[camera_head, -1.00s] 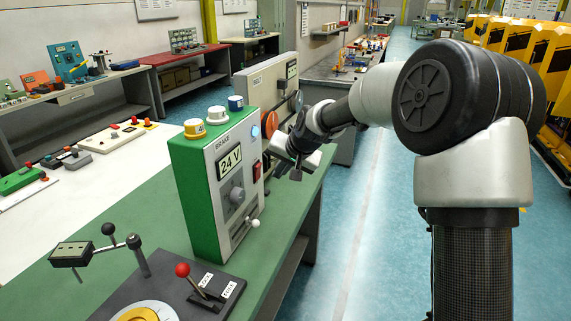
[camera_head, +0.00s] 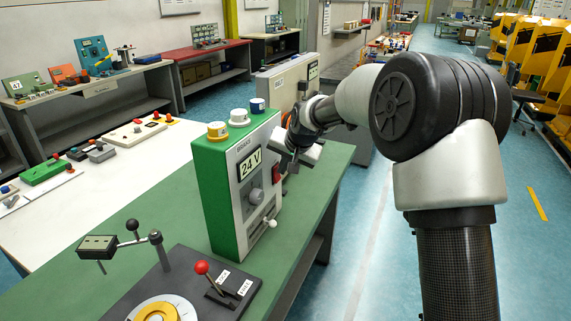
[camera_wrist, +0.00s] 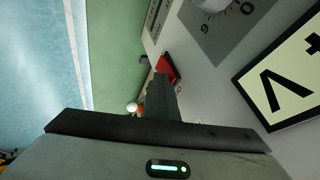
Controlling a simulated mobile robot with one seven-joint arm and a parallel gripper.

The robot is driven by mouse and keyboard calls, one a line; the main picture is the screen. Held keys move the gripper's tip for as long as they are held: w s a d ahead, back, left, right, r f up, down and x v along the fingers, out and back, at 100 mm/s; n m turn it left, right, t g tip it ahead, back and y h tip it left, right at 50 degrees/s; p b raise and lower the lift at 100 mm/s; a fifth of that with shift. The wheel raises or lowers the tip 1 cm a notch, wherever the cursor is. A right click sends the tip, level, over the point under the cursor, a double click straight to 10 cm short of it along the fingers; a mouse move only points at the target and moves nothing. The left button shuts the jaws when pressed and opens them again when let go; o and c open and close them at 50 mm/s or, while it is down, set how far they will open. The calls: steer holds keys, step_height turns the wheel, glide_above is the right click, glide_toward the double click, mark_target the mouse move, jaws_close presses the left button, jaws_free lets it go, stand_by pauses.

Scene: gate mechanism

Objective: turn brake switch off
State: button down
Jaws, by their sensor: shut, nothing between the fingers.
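The brake box (camera_head: 215,197) is green with a pale front panel marked BRAKE and a 24 V display (camera_head: 250,164), and stands on the green bench. The display also shows in the wrist view (camera_wrist: 287,76). A red rocker switch (camera_head: 276,174) sits on the panel's right side; in the wrist view the red switch (camera_wrist: 167,66) is partly hidden behind my fingers. My gripper (camera_head: 291,168) is shut and empty, in front of the panel beside the switch. In the wrist view its fingertips (camera_wrist: 162,82) overlap the switch; I cannot tell whether they touch it.
A grey knob (camera_head: 256,196) and a white-tipped lever (camera_head: 271,223) are on the same panel. A red-knobbed lever (camera_head: 202,268) stands on a dark plate in front. A grey cabinet (camera_head: 278,87) stands behind the box.

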steer(key=shift+r, duration=0.15)
steer(key=shift+r+p, duration=0.5)
steer(key=shift+r, duration=0.15)
steer(key=shift+d, duration=0.15)
